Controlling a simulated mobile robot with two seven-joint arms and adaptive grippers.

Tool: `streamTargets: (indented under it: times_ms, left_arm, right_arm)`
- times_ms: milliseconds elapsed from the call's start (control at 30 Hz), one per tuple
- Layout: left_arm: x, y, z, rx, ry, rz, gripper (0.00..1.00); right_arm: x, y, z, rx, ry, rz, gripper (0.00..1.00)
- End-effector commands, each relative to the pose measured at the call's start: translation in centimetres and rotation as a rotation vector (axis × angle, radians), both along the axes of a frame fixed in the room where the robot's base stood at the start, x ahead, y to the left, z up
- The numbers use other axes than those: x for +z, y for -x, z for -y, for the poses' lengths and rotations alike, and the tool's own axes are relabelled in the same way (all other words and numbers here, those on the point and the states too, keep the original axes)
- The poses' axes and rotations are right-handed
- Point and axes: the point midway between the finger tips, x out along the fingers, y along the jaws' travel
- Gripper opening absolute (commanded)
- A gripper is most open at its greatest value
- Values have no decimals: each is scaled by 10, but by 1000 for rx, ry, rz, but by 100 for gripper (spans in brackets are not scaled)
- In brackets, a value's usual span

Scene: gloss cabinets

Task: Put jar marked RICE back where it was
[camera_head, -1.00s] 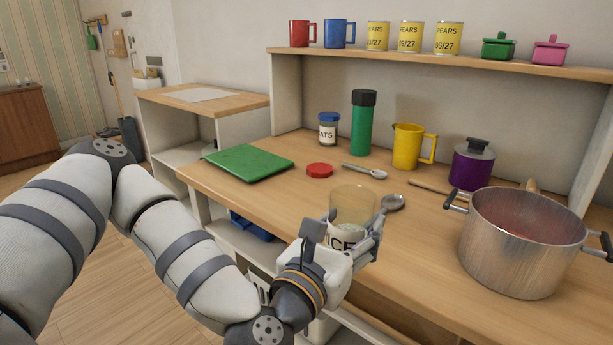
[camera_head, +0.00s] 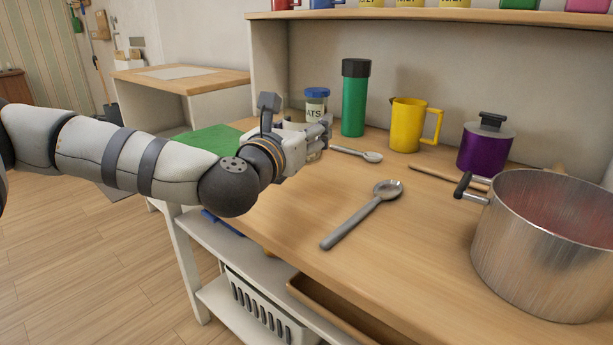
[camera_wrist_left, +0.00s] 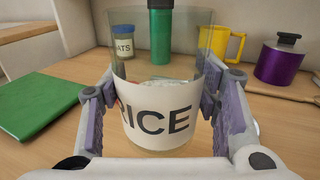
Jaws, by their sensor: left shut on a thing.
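The RICE jar (camera_wrist_left: 160,122) is a clear glass jar with a white label, upright and without a lid in the left wrist view. Pale contents show low inside it. My left gripper (camera_head: 308,133) is shut on the jar, its fingers on both sides, over the far-left part of the counter. In the head view the gripper hides most of the jar, and I cannot tell whether the jar touches the counter. The OATS jar (camera_head: 316,102) with a blue lid stands just behind. My right gripper is not in view.
A green canister (camera_head: 354,98), yellow jug (camera_head: 406,125) and purple pot (camera_head: 484,146) stand along the back. A green board (camera_wrist_left: 38,103) lies left of the jar. Spoons (camera_head: 362,214) lie on the counter (camera_head: 400,265). A large pot (camera_head: 540,245) stands right.

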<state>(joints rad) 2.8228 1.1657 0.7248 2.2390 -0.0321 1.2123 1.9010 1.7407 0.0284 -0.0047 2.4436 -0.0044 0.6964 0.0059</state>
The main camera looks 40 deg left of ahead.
Motion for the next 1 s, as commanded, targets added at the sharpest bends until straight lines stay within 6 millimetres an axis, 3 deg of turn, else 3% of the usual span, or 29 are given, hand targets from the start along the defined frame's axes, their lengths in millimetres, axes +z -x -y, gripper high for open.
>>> streamTargets:
  times_ms: [33, 100, 333, 500, 833, 867, 933, 1000]
  left_arm:
    - [-27, -8, -6, 0, -1, -13, 16]
    - [-39, -17, -12, 0, -1, -12, 16]
    - [-56, -32, -23, -2, -1, -7, 16]
    - [-89, -34, -24, -3, -2, -10, 16]
    - [-88, -33, -24, -3, -1, -4, 16]
    - [-88, -33, -24, -3, 0, -6, 61]
    - [-88, -32, -24, -3, -1, -5, 76]
    - [-87, -32, -24, -3, -1, -5, 76]
  right_arm:
    - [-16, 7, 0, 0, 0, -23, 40]
    - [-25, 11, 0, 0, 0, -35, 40]
    - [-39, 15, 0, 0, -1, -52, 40]
    - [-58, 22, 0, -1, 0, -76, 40]
    - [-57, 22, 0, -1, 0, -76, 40]
    - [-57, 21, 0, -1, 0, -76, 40]
    - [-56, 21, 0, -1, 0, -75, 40]
    - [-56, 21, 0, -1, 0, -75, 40]
